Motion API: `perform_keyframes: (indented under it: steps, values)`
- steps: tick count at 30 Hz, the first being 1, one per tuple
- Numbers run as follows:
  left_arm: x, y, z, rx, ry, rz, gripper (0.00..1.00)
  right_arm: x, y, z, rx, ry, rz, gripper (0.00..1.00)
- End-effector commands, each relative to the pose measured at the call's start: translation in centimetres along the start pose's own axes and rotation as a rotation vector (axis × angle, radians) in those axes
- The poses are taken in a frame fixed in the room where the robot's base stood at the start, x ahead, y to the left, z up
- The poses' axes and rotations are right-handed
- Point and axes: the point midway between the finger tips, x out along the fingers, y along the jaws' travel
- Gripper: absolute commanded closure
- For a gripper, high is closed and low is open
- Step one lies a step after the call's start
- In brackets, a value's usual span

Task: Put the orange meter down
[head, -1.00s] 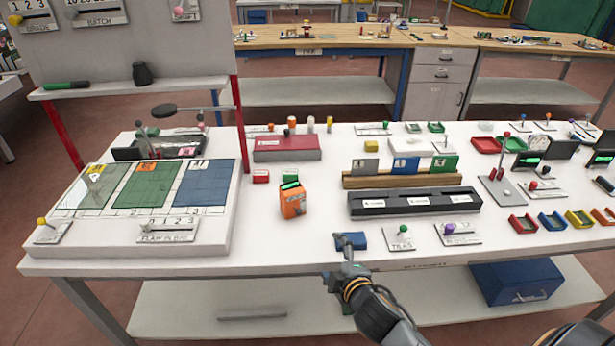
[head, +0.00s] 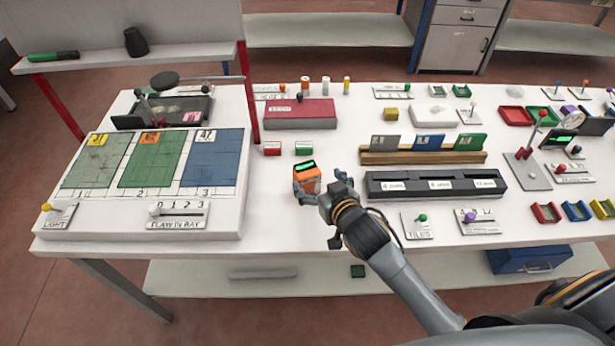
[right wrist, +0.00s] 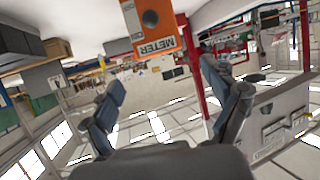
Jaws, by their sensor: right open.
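The orange meter (head: 307,181), a small box with a green display on its top, stands upright on the white table, left of the black slotted rack. My right gripper (head: 319,187) is at the meter's near right side, its fingers low around or beside it. In the right wrist view the fingers (right wrist: 163,78) are spread wide apart. The meter (right wrist: 150,28) shows upside down at the top of that view, with its METER label readable, and no finger visibly presses on it. My left gripper is not in view.
Small red (head: 272,149) and green (head: 304,149) blocks lie just behind the meter. The black rack (head: 435,185) is to the right, and the raised board with coloured bays (head: 225,222) to the left. The table between this board and the meter is clear.

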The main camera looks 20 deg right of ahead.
Motion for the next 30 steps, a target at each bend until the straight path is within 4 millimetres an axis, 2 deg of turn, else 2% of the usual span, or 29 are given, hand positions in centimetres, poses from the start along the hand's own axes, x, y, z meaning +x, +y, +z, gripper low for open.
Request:
perform_keyframes:
  steps: [4, 12, 21, 30]
  values:
    - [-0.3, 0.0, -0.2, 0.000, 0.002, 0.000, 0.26, 1.6, 0.0, 0.0, 0.000, 0.000, 0.000, 0.13]
    - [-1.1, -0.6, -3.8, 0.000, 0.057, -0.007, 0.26, 3.5, -0.2, -0.1, -0.002, -0.001, 0.000, 0.13]
    - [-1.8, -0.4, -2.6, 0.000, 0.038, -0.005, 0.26, 6.9, -0.3, 0.2, -0.002, -0.001, 0.000, 0.13]
    - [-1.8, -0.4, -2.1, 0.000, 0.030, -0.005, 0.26, 7.2, -0.3, 0.3, -0.002, 0.000, -0.001, 0.13]
